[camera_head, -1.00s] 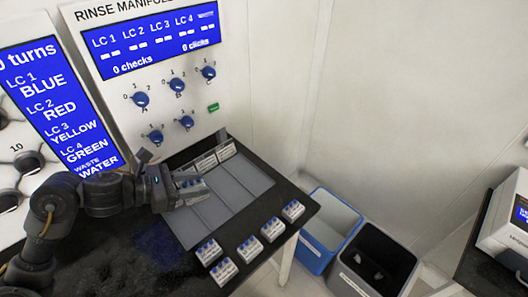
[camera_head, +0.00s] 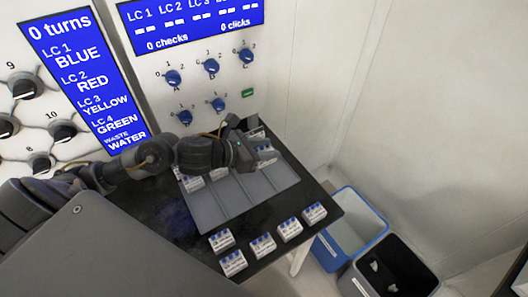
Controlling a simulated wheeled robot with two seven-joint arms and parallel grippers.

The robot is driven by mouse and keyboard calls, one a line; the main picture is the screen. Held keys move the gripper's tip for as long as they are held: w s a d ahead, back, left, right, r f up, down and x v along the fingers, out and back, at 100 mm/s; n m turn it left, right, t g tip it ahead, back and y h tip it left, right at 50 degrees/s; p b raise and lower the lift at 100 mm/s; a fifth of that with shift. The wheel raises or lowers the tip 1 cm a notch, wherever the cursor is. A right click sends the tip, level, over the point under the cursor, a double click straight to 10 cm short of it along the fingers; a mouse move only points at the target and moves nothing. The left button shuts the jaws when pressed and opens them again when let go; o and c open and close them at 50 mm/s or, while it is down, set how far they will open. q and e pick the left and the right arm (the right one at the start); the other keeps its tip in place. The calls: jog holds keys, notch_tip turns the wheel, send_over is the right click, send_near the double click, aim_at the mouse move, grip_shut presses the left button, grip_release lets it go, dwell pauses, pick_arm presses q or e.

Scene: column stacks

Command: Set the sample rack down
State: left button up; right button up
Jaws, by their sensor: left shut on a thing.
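My left gripper (camera_head: 252,157) reaches in from the left over the back right part of the grey slotted tray (camera_head: 237,198). It is shut on a sample rack (camera_head: 268,156), a small white block with blue tops. The gripper covers part of this rack, and I cannot tell whether the rack touches the tray. Two more white racks stand at the tray's back edge to the left, a left one (camera_head: 192,183) and a right one (camera_head: 218,173). Another white rack (camera_head: 256,133) shows partly behind the gripper. My right gripper is not in view.
Several racks stand on the black table in front of the tray, the rightmost (camera_head: 314,213) near the edge. A blue-rimmed bin (camera_head: 350,225) and a black bin (camera_head: 392,275) stand right of the table. A panel with blue knobs (camera_head: 211,66) rises behind.

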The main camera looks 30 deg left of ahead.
pick_arm(q)
jog(key=shift+s+a+f+y, duration=0.1)
jog(key=shift+s+a+y, duration=0.1)
jog(key=shift+a+y, duration=0.1)
jog(key=shift+w+n, duration=0.1)
jog(key=shift+n, duration=0.2)
jog(key=w+a+f+b, duration=0.1)
jog(key=w+f, duration=0.2)
jog(key=w+a+f+b, duration=0.1)
jog(key=w+a+f, duration=0.1)
jog(key=w, duration=0.2)
jog(key=w+a+f+b, duration=0.1)
jog(key=w+a+f, duration=0.1)
jog(key=w+f, duration=0.1)
jog(key=shift+w+a+f+b, duration=0.3)
jog(key=shift+w+b, duration=0.1)
jog(key=shift+w, duration=0.15)
jog(key=shift+w+a+f, duration=0.1)
jog(key=shift+w+f, duration=0.15)
jog(key=shift+w, duration=0.1)
jog(key=shift+w+a+f+b, duration=0.1)
jog(key=shift+w+f+b, duration=0.1)
jog(key=shift+f+b, duration=0.3)
notch_tip(320, 180, down, 3)
jog(key=shift+w+a+f+b, duration=0.1)
jog(key=shift+w+b, duration=0.05)
jog(key=shift+b, duration=0.4)
